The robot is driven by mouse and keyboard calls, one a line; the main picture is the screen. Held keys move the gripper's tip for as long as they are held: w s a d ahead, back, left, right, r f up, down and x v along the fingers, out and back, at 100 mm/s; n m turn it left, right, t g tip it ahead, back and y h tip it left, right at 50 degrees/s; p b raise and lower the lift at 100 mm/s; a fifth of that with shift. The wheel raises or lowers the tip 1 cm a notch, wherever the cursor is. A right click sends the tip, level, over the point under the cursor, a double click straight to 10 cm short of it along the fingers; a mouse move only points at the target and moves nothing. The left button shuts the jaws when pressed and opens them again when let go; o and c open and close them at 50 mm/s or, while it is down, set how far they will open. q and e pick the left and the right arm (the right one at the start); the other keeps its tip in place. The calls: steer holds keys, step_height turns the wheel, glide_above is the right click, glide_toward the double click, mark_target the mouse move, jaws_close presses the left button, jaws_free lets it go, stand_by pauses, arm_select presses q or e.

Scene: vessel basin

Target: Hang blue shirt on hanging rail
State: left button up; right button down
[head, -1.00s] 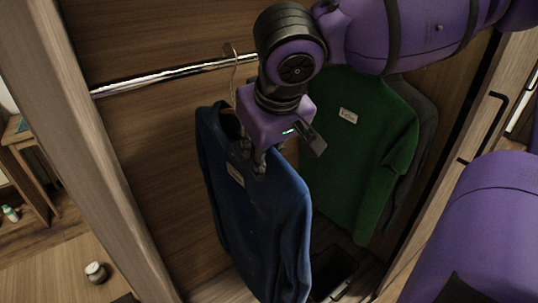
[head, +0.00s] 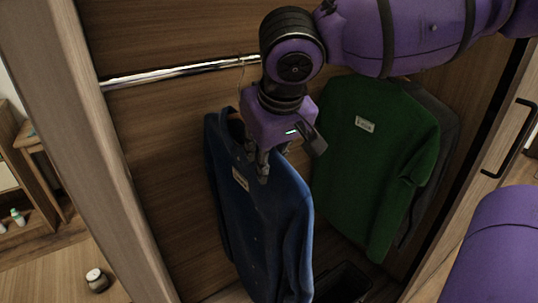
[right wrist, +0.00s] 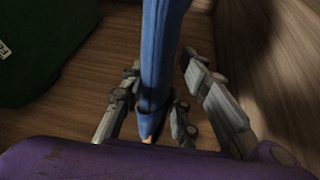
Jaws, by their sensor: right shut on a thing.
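The blue shirt (head: 262,225) hangs on a hanger inside the wardrobe, in front of the back panel. My right gripper (head: 262,165) is shut on it at the collar, and the rest of the shirt hangs down freely. In the right wrist view, the blue shirt (right wrist: 160,50) runs between the fingers of my right gripper (right wrist: 160,115). The thin hanger hook (head: 240,75) rises beside my wrist to the metal hanging rail (head: 170,73). I cannot tell whether the hook rests on the rail. My arm hides the rail's right part. My left gripper is not in view.
A green shirt (head: 372,150) hangs to the right, with a dark grey garment (head: 440,115) behind it. A dark bin (head: 345,283) stands on the wardrobe floor. The wooden side panel (head: 75,130) bounds the left. The rail's left part is bare.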

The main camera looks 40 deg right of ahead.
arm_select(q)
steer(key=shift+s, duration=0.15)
arm_select(e)
steer(key=c, duration=1.6)
jaws_free()
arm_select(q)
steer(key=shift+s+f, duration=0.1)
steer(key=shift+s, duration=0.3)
arm_select(e)
steer(key=o, duration=0.3)
steer(key=shift+o, duration=0.2)
steer(key=shift+s+r, duration=0.1)
steer(key=shift+r, duration=0.1)
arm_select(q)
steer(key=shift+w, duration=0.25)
arm_select(e)
steer(key=v, duration=1.1)
steer(key=shift+r, duration=0.3)
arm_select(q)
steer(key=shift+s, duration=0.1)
arm_select(e)
steer(key=shift+s+f, duration=0.1)
